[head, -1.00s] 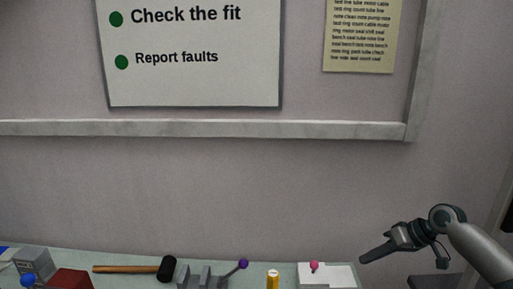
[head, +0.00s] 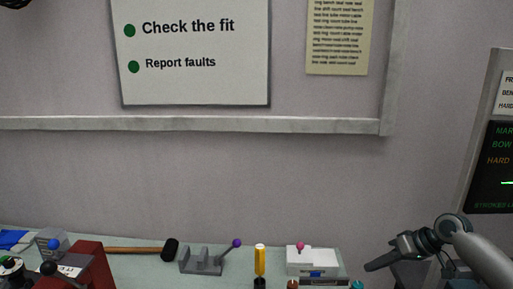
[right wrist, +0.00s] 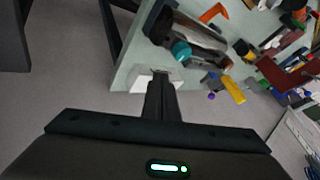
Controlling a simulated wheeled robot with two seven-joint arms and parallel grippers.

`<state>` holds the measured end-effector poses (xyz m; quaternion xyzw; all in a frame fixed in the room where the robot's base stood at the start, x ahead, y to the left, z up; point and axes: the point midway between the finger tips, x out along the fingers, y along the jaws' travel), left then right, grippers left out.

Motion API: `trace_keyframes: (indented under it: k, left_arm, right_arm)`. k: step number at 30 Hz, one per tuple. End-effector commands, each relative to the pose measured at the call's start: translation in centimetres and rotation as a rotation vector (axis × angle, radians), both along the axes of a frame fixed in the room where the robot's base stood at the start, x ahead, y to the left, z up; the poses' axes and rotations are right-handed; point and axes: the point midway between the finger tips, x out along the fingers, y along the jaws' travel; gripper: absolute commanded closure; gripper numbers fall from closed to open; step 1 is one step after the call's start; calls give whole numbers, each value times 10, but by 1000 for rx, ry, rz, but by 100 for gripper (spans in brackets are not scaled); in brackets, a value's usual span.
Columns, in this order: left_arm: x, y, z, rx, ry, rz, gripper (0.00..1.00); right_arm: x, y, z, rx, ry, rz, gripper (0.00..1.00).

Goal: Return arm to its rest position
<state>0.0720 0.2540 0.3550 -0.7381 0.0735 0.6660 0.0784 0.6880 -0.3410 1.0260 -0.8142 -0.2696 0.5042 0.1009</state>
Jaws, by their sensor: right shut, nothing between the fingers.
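My right arm comes in from the right edge of the head view. Its gripper (head: 372,266) is shut and empty, held up to the right of the white box with a pink knob (head: 310,262). In the right wrist view the shut fingers (right wrist: 160,74) point toward the bench edge, and nothing shows between them. The light green bench (head: 215,236) lies below and to the left of the gripper in the head view. My left gripper is in neither view.
On the bench are a grey bracket with a purple-knobbed lever (head: 204,261), a black-headed hammer (head: 135,250), a yellow-handled tool (head: 260,262) and a red block (head: 90,266). A dark screen (head: 495,165) stands at the right. Bare floor (right wrist: 60,90) shows beside the bench.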

Motion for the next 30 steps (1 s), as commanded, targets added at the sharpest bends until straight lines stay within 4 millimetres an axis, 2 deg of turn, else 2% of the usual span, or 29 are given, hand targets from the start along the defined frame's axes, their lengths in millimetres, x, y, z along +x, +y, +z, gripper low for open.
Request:
trace_keyframes:
  k: [8,14,17,20,23,26,30]
  left_arm:
    - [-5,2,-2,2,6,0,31]
    - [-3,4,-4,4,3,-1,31]
    - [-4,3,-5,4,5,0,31]
    - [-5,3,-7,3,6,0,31]
    - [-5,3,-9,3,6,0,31]
    - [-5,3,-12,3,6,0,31]
    - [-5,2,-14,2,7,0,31]
  right_arm:
    - [9,-3,-37,-9,-1,-49,100]
    - [15,-8,-83,-24,-1,-106,100]
    - [16,-11,-113,-38,1,-138,100]
    - [15,-15,-150,-56,3,-177,100]
    - [7,-20,-201,-84,12,-223,100]
    - [-7,-25,-259,-123,21,-269,100]
    - [-41,-31,-340,-189,41,-320,100]
